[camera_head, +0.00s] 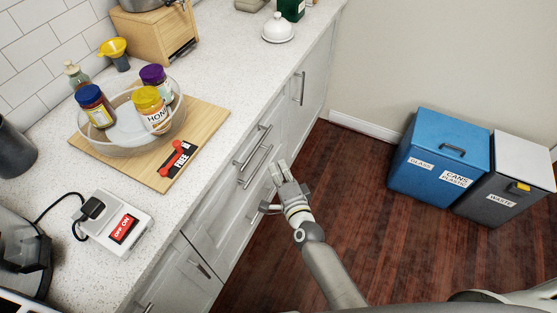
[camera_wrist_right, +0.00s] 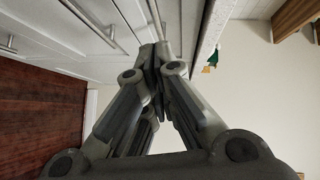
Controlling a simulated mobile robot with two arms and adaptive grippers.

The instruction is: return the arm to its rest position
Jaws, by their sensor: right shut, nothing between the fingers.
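My right gripper (camera_head: 281,173) is in front of the drawer fronts, below the counter's front edge, in the head view. Its arm comes up from the bottom of the picture. In the right wrist view its fingers (camera_wrist_right: 152,55) meet at the tips with nothing between them. My left gripper does not show in either view.
The counter (camera_head: 217,77) holds a wooden board (camera_head: 203,116) with a clear round tray (camera_head: 102,148) of several jars, and a power switch box (camera_head: 135,223). Cabinet handles (camera_head: 254,148) stick out near my right gripper. A blue bin (camera_head: 420,152) and a grey bin (camera_head: 487,190) stand at right. Floor between is clear.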

